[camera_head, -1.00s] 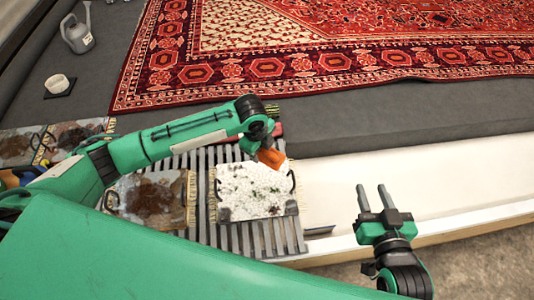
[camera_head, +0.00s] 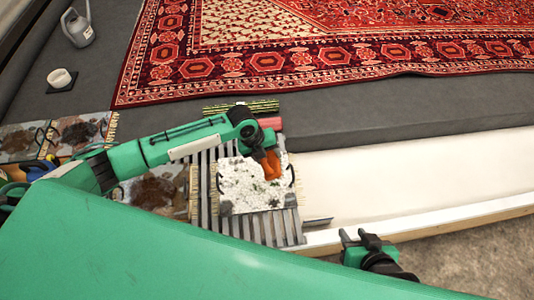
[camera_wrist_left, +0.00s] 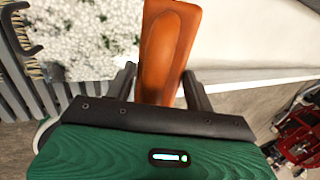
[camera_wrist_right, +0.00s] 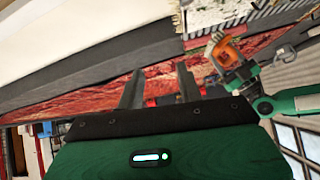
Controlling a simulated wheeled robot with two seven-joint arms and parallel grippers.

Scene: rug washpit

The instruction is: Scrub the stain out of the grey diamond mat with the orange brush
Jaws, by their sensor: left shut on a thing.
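The mat (camera_head: 240,195) lies on grey slats with fringes at its sides. White foam with dark specks covers most of it, so its pattern and any stain are largely hidden. My left gripper (camera_head: 263,156) is shut on the orange brush (camera_head: 271,168), over the mat's upper right part. The brush (camera_wrist_left: 168,50) also shows between the fingers in the left wrist view, with the foamy mat (camera_wrist_left: 85,35) beyond. I cannot tell whether its bristles touch the mat. My right gripper (camera_head: 355,238) is empty, its fingers apart, right of the mat beyond the white ledge.
Brown-stained mats (camera_head: 160,190) lie left of the foamy mat, partly behind my left arm.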

